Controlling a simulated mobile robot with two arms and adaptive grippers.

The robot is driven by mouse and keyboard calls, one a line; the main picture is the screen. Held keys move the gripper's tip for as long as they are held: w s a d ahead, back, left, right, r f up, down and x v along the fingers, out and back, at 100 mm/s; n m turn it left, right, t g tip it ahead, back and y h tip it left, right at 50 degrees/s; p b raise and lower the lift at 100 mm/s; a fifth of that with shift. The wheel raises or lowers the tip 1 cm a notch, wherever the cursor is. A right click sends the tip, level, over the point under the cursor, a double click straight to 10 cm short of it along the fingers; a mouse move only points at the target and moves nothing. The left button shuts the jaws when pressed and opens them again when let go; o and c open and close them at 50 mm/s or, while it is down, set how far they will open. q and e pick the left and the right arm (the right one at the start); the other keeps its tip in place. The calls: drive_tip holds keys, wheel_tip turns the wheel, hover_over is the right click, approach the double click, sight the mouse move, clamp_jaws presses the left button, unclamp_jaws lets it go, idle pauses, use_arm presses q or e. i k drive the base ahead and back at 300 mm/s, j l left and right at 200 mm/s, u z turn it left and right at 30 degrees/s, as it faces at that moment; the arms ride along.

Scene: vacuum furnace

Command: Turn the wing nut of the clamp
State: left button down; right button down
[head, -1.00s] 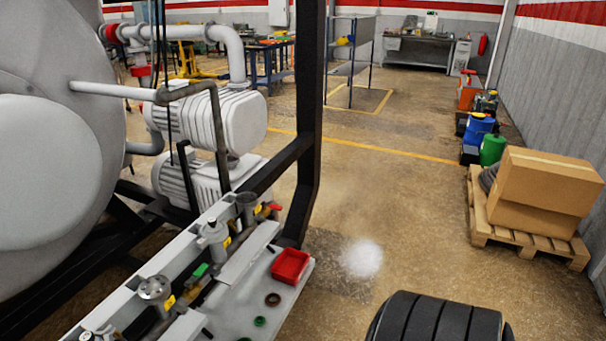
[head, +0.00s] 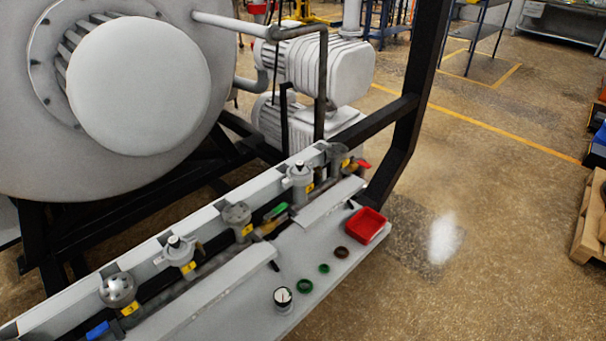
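A row of grey vacuum fittings runs along the manifold (head: 190,222) in front of the furnace. One fitting (head: 178,253) at the left middle and another fitting (head: 299,178) further right have narrow tops and projecting side parts that look like clamps. Two fittings between and beside them, a flanged port (head: 237,217) and a nearer flanged port (head: 118,292), have round drilled tops. Yellow tags hang by them. The wing nut is too small to make out for certain. Neither of my grippers is in view.
A white shelf (head: 325,262) along the manifold holds a red tray (head: 366,225), a brown ring (head: 341,253), two green rings (head: 305,286) and a small dial gauge (head: 283,297). A black frame post (head: 410,100) rises behind its right end.

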sight(286, 183)
drive_tip(key=i+l, duration=0.35)
drive_tip(key=l, duration=0.3)
drive_tip(key=i+l+u, duration=0.15)
drive_tip(key=l+u, duration=0.25)
drive_tip(key=i+l+u, duration=0.15)
drive_tip(key=u, duration=0.25)
drive_tip(key=l+u, duration=0.4)
drive_tip(key=i+l, duration=0.05)
drive_tip(key=l, duration=0.05)
